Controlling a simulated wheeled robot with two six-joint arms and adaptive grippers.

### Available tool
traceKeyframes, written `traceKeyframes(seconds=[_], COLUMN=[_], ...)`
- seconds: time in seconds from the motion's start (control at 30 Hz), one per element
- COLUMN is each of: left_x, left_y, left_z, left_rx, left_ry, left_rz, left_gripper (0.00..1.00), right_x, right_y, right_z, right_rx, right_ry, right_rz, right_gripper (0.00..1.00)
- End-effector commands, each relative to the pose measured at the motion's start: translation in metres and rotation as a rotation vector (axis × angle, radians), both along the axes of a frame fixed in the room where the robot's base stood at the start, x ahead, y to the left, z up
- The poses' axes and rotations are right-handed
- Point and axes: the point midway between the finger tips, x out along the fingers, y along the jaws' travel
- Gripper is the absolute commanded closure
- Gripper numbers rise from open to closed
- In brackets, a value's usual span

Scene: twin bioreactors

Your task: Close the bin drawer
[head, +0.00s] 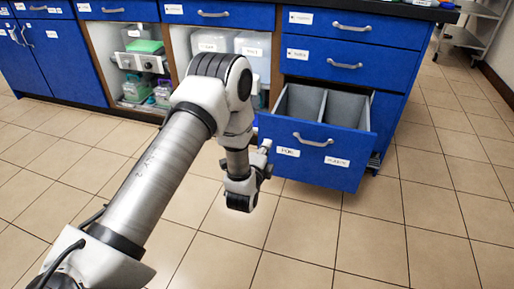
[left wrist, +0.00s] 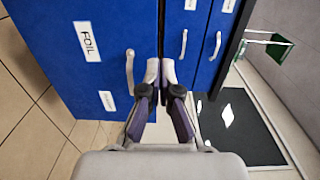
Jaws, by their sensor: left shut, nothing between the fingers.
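The bin drawer (head: 350,174) is a blue drawer pulled well out at the bottom of the right cabinet, with two grey compartments inside. Its front has two white labels and a silver handle (head: 313,140). The left wrist view shows the drawer front (left wrist: 70,65) turned sideways, with a FOIL label and the handle (left wrist: 129,72). My left gripper (head: 265,147) is near the left side of the drawer front. Its fingers are shut and empty; in the left wrist view they (left wrist: 160,72) appear beside the handle, near the front's top edge. I cannot tell whether they touch it.
Closed blue drawers (head: 347,62) sit above the bin drawer. Open shelves with clear boxes (head: 215,41) and green-lidded items (head: 146,46) are to the left. A metal cart (head: 465,38) stands at the back right. The tiled floor (head: 440,225) in front is clear.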

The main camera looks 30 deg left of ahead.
Motion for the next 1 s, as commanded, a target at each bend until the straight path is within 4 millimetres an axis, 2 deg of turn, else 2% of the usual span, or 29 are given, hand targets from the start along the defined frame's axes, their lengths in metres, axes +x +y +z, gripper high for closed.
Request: traceKeyframes(seconds=[0.03,0.23,0.33,0.8,1.0], left_x=[0.004,0.01,0.021,0.115,0.137], left_y=[0.004,0.007,0.011,0.037,0.044], left_z=[-0.019,-0.013,-0.013,-0.018,-0.014], left_rx=[-0.003,-0.008,-0.009,-0.008,-0.009], left_ry=[-0.019,-0.034,-0.035,-0.033,-0.03], left_rz=[0.007,0.012,0.012,0.011,0.011], left_gripper=[1.0,1.0,1.0,1.0,1.0], right_x=[0.0,0.001,0.001,0.001,0.002], right_y=[0.0,0.0,0.0,0.0,-0.001], right_z=[-0.028,-0.033,-0.037,-0.088,-0.098], right_rx=[0.0,0.0,0.0,0.0,-0.001], right_ry=[0.0,-0.002,-0.002,-0.003,-0.005], right_rz=[0.0,-0.001,-0.001,-0.003,-0.006], right_gripper=[0.6,0.6,0.6,0.6,0.6])
